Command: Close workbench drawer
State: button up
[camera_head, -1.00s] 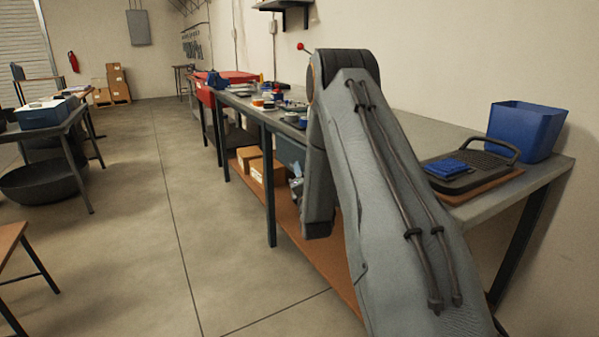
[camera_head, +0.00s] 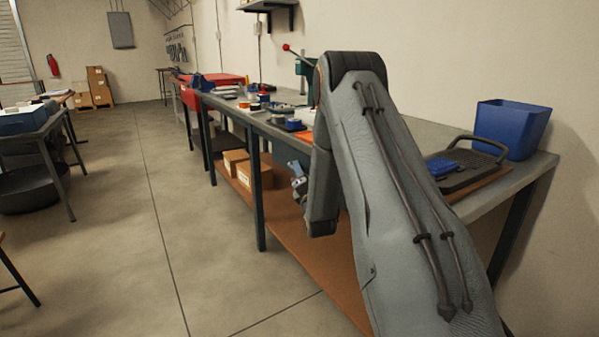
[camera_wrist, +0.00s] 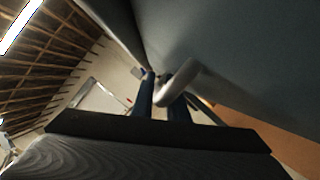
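The workbench (camera_head: 430,130) runs along the right wall. The blue-grey drawer (camera_head: 285,152) shows below its top, left of my arm and partly hidden by it. How far it stands out cannot be told. My gripper (camera_head: 299,185) is small, near the drawer and above the lower shelf. In the wrist view, a large blue-grey face (camera_wrist: 240,50), likely the drawer, fills the upper right. A pale curved handle (camera_wrist: 180,80) stands out from it. My gripper's two blue fingers (camera_wrist: 161,100) are apart, with the handle at the gap between them; whether they grip it is unclear.
Cardboard boxes (camera_head: 246,178) sit on the orange-brown lower shelf (camera_head: 283,222). A dark bench leg (camera_head: 256,190) stands left of my gripper. A blue bin (camera_head: 510,128) is on the bench. The concrete floor (camera_head: 170,230) left of the bench is clear.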

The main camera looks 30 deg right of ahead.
jog(key=v, duration=0.7)
jog(key=shift+s, duration=0.4)
jog(key=shift+a, duration=0.1)
jog(key=shift+w, duration=0.1)
